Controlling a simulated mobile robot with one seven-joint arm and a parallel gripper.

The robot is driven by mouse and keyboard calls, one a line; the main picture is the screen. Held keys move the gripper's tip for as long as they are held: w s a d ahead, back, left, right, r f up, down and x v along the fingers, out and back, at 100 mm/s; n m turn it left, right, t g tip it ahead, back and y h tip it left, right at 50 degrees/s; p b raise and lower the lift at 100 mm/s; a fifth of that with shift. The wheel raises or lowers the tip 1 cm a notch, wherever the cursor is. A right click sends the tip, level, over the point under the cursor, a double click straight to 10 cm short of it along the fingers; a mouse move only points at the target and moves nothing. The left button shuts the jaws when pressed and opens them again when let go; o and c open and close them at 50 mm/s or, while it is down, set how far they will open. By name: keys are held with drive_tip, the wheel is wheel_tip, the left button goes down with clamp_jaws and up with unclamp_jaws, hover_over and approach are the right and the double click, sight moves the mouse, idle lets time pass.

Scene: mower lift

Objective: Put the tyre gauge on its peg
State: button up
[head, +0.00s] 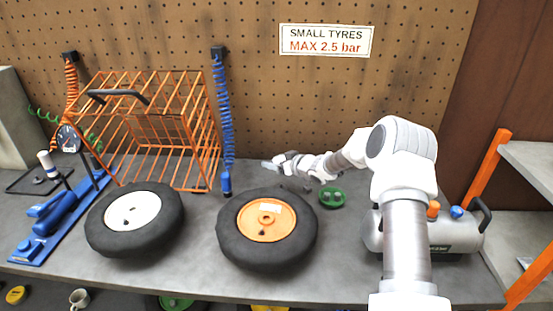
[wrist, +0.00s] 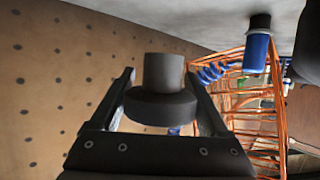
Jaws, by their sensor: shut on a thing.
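My gripper (head: 270,165) is at the end of my arm, in front of the pegboard and right of the blue coiled hose. In the wrist view my gripper (wrist: 165,95) is shut on a dark round thing (wrist: 160,106) with a grey cylindrical end. It sits between the two fingers; I cannot tell for certain that it is the tyre gauge. In the head view it is too small to make out. A round dial (head: 68,138) shows at the left, below the orange coiled hose (head: 71,80). I cannot make out an empty peg.
The blue hose (head: 222,120) hangs close to my gripper; its blue end (wrist: 256,52) shows in the wrist view. An orange wire cage (head: 150,125) stands left. Two wheels (head: 135,219) (head: 267,232), a green dish (head: 332,197) and a grey tank (head: 460,234) are on the bench.

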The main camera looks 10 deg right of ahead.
drive_tip(key=shift+w+d+f+b, duration=0.1)
drive_tip(key=shift+w+f+b, duration=0.15)
drive_tip(key=shift+f+b, duration=1.2)
drive_tip(key=shift+w+f+b, duration=0.2)
drive_tip(key=shift+f+b, duration=0.8)
drive_tip(key=shift+f, duration=0.75)
drive_tip(key=shift+f, duration=0.6)
drive_tip(key=o, duration=1.3)
drive_tip(key=shift+o, duration=0.2)
drive_tip(key=shift+s+d, duration=0.1)
drive_tip(key=shift+p+v, duration=1.5)
drive_tip(key=shift+v, duration=3.95)
drive_tip(key=shift+r, duration=0.1)
